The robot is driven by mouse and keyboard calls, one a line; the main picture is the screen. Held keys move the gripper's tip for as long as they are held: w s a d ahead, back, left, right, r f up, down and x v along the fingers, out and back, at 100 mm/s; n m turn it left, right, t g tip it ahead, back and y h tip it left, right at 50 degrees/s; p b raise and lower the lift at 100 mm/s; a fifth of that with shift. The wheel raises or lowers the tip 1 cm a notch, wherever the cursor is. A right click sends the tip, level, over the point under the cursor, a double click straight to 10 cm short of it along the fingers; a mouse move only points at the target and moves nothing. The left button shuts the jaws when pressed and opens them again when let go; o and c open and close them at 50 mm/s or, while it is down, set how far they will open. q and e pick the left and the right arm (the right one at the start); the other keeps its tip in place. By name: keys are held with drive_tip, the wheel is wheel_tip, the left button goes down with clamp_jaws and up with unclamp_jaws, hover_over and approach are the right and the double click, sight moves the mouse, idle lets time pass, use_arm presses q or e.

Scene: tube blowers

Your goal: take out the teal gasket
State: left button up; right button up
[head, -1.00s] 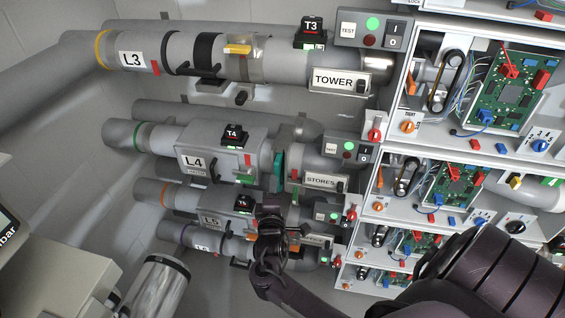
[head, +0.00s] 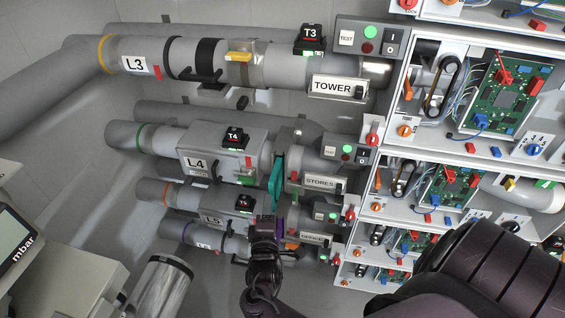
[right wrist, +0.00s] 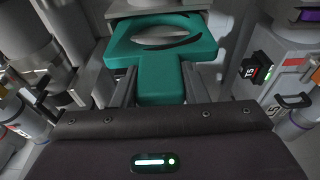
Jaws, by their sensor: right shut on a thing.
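The teal gasket (head: 277,182) is a flat ring with a straight tab, at the gap in pipe L4 just right of the L4 housing (head: 210,150). In the right wrist view the teal gasket (right wrist: 160,50) shows its ring and its tab, which runs back between my jaws. My right gripper (head: 268,218) is below the L4 pipe in the head view, shut on the tab. It also shows in the right wrist view (right wrist: 160,90). Whether part of the ring is still within the pipe gap is hard to tell. My left gripper is not in view.
Pipe L3 (head: 195,52) runs above and pipe L5 (head: 180,195) close below, partly behind my right gripper. The STORES sign (head: 320,182) and open cabinets with circuit boards (head: 513,82) stand to the right.

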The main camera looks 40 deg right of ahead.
drive_tip(key=shift+s+a, duration=0.4)
drive_tip(key=shift+a, duration=0.1)
drive_tip(key=w+a+p+v, duration=0.1)
drive_tip(key=p+v, duration=0.1)
drive_tip(key=v, duration=0.5)
drive_tip(key=shift+s+a, duration=0.35)
idle(0.4)
